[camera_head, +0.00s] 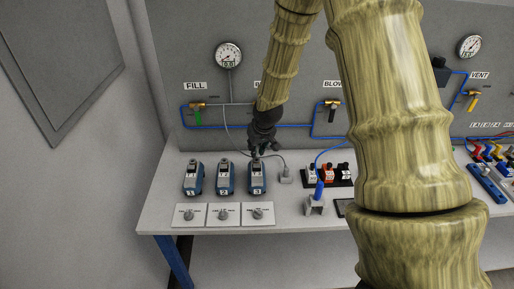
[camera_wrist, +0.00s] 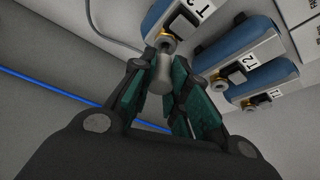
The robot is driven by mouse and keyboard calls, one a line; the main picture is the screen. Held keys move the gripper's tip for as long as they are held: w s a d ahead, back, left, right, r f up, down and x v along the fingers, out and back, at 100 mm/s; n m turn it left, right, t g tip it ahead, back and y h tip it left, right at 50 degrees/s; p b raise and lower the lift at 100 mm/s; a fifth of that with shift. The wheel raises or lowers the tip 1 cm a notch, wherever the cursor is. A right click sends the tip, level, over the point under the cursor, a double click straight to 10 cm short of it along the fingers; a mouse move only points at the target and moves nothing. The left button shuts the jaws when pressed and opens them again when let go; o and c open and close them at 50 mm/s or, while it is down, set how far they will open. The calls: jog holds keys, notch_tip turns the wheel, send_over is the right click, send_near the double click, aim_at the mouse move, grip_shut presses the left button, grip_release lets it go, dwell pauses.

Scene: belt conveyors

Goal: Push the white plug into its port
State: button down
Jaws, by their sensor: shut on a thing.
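The white plug (camera_wrist: 160,74) is between my fingertips in the wrist view. Its front end is at or very close to the brass-ringed port (camera_wrist: 166,40) of the blue unit marked T3 (camera_wrist: 160,12); I cannot tell how deep it sits. My gripper (camera_wrist: 160,88) has dark green fingers shut on the plug from both sides. In the head view, my gripper (camera_head: 261,150) is just behind unit 3 (camera_head: 257,179), and the plug is hidden there.
Units 1 (camera_head: 193,178) and 2 (camera_head: 225,178) stand left of unit 3, with knob plates (camera_head: 223,214) in front. A cable hangs behind my gripper, before the back panel.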

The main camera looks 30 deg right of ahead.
jog(key=shift+f, duration=1.15)
dwell(2.4)
jog(key=c, duration=1.3)
grip_release()
jog(key=shift+o, duration=0.3)
jog(key=o, duration=0.3)
jog(key=shift+o, duration=0.2)
jog(key=shift+r+p, duration=2.25)
jog(key=shift+r, duration=1.3)
